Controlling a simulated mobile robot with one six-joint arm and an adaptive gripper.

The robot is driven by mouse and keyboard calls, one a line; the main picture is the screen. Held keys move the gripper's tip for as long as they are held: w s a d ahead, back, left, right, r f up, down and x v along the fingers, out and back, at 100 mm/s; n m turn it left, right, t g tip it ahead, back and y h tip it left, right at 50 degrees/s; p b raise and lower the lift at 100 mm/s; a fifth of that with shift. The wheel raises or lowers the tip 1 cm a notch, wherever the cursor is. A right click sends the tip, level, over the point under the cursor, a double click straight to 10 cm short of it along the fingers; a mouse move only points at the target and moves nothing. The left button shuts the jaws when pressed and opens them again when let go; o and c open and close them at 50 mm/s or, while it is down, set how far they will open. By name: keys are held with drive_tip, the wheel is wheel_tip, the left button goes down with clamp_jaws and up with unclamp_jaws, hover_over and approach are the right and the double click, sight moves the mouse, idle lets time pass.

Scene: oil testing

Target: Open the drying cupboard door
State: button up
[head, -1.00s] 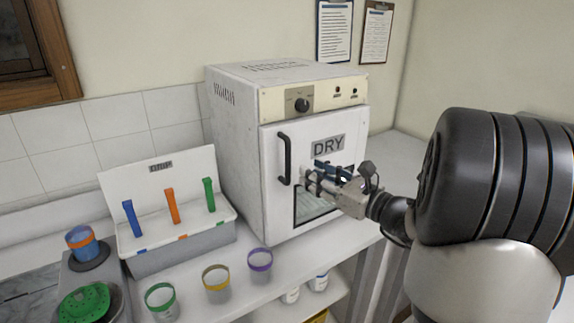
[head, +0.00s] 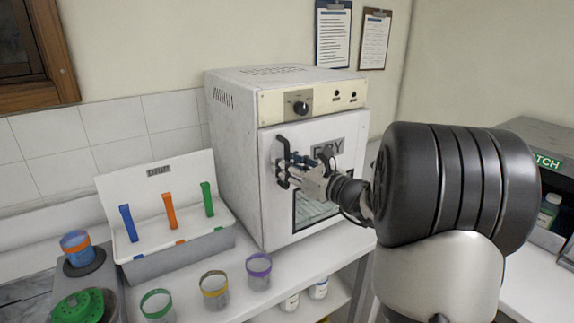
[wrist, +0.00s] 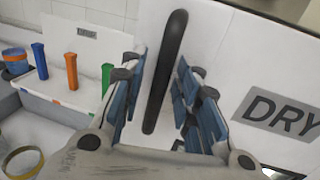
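The drying cupboard (head: 230,140) is a white box with a closed front door (head: 340,215) marked DRY. Its black vertical bar handle (head: 281,146) is on the door's left side; the lower part is hidden by my gripper. My gripper (head: 287,167) is at the handle, in front of the door. In the wrist view, the handle (wrist: 166,70) stands between the two blue-padded fingers of my gripper (wrist: 160,95). The fingers are apart, with a visible gap on both sides of the handle.
A white rack box (head: 185,255) with blue, orange and green clips stands left of the cupboard. Several colour-rimmed cups, including a purple-rimmed one (head: 258,272), stand along the bench front. A grey cabinet (head: 540,140) is at the right.

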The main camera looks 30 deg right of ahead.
clamp_jaws()
drive_tip(key=shift+s, duration=0.1)
idle(0.5)
